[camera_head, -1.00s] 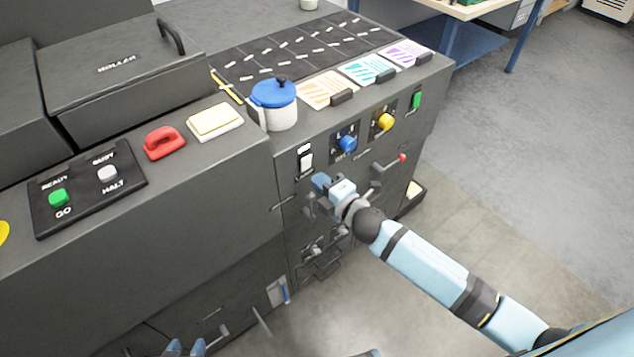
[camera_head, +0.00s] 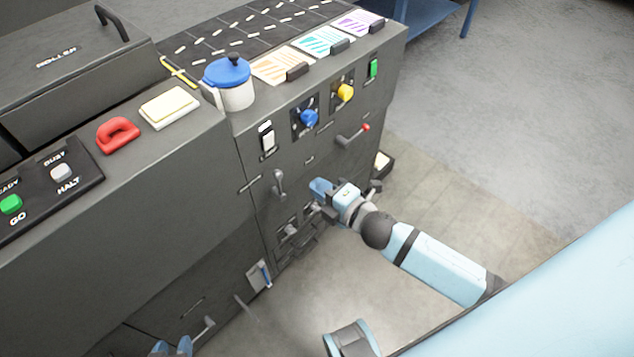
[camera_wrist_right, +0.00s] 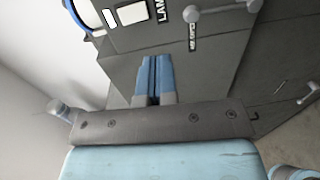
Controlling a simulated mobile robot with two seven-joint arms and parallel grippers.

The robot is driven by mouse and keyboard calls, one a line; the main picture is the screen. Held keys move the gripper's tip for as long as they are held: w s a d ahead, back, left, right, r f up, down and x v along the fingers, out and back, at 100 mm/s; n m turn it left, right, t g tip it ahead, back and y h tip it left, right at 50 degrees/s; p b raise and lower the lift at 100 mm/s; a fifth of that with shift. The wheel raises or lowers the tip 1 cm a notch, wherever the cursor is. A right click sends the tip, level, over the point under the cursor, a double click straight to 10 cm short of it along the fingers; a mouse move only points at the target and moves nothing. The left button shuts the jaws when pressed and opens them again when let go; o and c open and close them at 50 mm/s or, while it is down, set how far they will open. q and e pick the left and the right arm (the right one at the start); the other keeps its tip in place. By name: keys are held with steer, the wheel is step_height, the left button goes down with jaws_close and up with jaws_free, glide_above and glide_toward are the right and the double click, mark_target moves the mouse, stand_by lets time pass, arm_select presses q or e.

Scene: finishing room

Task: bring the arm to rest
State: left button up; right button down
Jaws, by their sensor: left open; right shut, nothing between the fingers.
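My right arm comes in from the right in the head view. Its light-blue gripper (camera_head: 319,188) is shut and empty in front of the dark machine's front panel (camera_head: 262,215), right of a grey lever (camera_head: 279,184). In the right wrist view the blue fingers (camera_wrist_right: 155,76) lie together with nothing between them. My left gripper (camera_head: 171,348) shows only as two blue fingertips, apart, at the bottom edge of the head view; the rest of it is out of frame.
The panel carries a white switch (camera_head: 268,138), a blue knob (camera_head: 308,118), a yellow knob (camera_head: 345,91) and a red-tipped lever (camera_head: 354,134). A blue-lidded pot (camera_head: 232,84) stands on top. Open floor (camera_head: 480,160) lies to the right.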

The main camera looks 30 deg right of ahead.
steer(key=shift+f, duration=0.1)
steer(key=s+a+f+m+g+h, duration=0.1)
steer(key=s+f+m+g, duration=0.3)
steer(key=s+m, duration=0.5)
steer(key=s+a+f+m+g+h, duration=0.1)
steer(key=s+a+f+m+h, duration=0.1)
steer(key=s+f+m, duration=0.65)
arm_select(q)
step_height(320, 180, up, 12)
steer(key=a+p, duration=0.1)
steer(key=p, duration=1.3)
steer(key=shift+s+r+m, duration=0.2)
steer(key=shift+s+m, duration=0.1)
arm_select(e)
step_height(320, 180, up, 15)
steer(key=w+d+m, duration=0.1)
arm_select(q)
steer(key=shift+d+r, duration=0.1)
steer(key=shift+r, duration=0.05)
arm_select(e)
steer(key=shift+w+m, duration=0.1)
steer(key=shift+m, duration=0.15)
steer(key=c, duration=1.8)
jaws_free()
